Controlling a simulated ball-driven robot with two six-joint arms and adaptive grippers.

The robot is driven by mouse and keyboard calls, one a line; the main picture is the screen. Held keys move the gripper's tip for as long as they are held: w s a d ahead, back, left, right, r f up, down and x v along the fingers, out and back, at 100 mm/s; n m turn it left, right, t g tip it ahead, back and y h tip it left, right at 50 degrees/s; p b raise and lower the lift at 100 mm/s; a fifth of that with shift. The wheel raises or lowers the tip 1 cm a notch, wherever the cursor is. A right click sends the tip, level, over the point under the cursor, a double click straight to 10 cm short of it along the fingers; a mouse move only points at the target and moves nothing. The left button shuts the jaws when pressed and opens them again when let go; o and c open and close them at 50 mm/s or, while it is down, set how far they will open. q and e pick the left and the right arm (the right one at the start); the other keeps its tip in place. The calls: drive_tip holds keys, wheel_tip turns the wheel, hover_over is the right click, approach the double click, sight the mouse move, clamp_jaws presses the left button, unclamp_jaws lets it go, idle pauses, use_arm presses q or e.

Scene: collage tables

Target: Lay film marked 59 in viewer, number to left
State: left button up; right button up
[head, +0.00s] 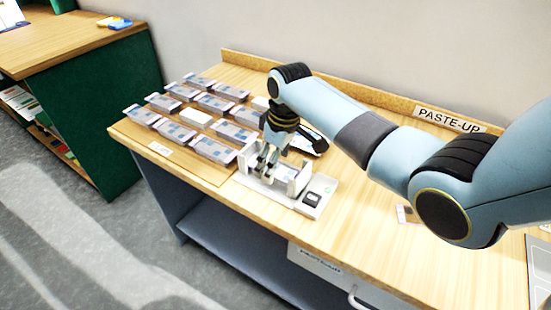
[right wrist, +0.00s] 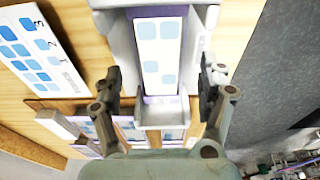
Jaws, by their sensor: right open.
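A white holder (head: 316,194) with raised walls, likely the viewer, stands near the table's front edge in the head view. The holder also shows in the right wrist view (right wrist: 197,50). In it lies a pale strip (right wrist: 158,55) with blue rounded squares and a lilac edge; I cannot read a number on it. My right gripper (head: 267,168) is over the holder's left part. In the right wrist view its fingers (right wrist: 162,82) are apart, one on each side of the holder's end, with nothing clearly gripped. I cannot make out a film marked 59. My left gripper is out of view.
Rows of stacks with blue-marked tops (head: 213,150) fill the wooden table's left part. A dark object (head: 311,144) lies behind the gripper. A "PASTE-UP" sign (head: 447,120) is on the back ledge. Clear tabletop (head: 350,225) lies right of the holder.

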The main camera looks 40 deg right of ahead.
wheel_tip(320, 180, up, 12)
drive_tip(key=s, duration=0.1)
drive_tip(key=shift+s+d, duration=0.3)
drive_tip(key=shift+s, duration=0.05)
drive_tip(key=shift+f, duration=0.1)
idle(0.3)
